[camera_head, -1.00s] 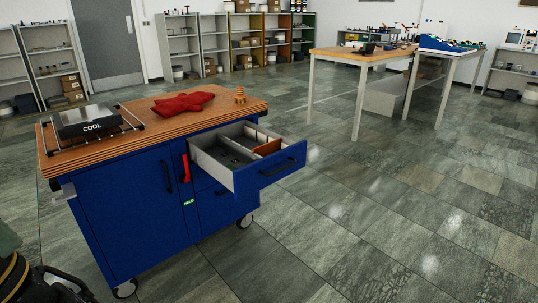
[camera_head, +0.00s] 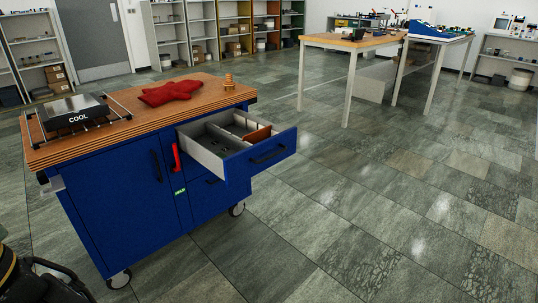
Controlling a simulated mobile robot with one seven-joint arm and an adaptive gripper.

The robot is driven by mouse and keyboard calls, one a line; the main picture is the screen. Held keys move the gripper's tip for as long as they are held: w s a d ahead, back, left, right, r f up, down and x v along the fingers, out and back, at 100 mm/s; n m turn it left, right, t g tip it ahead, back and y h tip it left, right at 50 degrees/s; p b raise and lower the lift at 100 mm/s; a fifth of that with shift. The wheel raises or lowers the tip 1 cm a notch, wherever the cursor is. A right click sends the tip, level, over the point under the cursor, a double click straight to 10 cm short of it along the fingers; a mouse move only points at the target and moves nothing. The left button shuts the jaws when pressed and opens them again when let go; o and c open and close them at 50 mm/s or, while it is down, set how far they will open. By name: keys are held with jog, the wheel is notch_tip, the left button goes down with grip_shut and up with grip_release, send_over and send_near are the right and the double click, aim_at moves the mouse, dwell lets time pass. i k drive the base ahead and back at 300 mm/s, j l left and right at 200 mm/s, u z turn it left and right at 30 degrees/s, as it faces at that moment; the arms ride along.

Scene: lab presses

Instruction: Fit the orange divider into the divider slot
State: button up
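The orange divider (camera_head: 257,135) is a small orange-brown panel in the open drawer (camera_head: 268,154) of the blue cabinet (camera_head: 120,200). It stands at the drawer's right part, close to the front. The drawer has grey inner walls and a dark floor with small dark items. I cannot make out the divider slot at this size, nor whether the panel sits in it. My gripper is not in view; a dark part with a yellow band, probably of my arm, shows at the lower left edge.
Worktables (camera_head: 340,42) stand at the back right. The tiled floor right of the cabinet is clear.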

aim_at(202, 139)
jog(key=i+j, duration=0.2)
jog(key=i+j+z, duration=0.15)
jog(key=j, duration=0.25)
jog(key=i+j, duration=0.25)
jog(key=i, duration=0.15)
jog(key=i+j+z, duration=0.1)
jog(key=i+j, duration=0.15)
jog(key=i, duration=0.2)
jog(key=i+j, duration=0.25)
jog(key=i, duration=1)
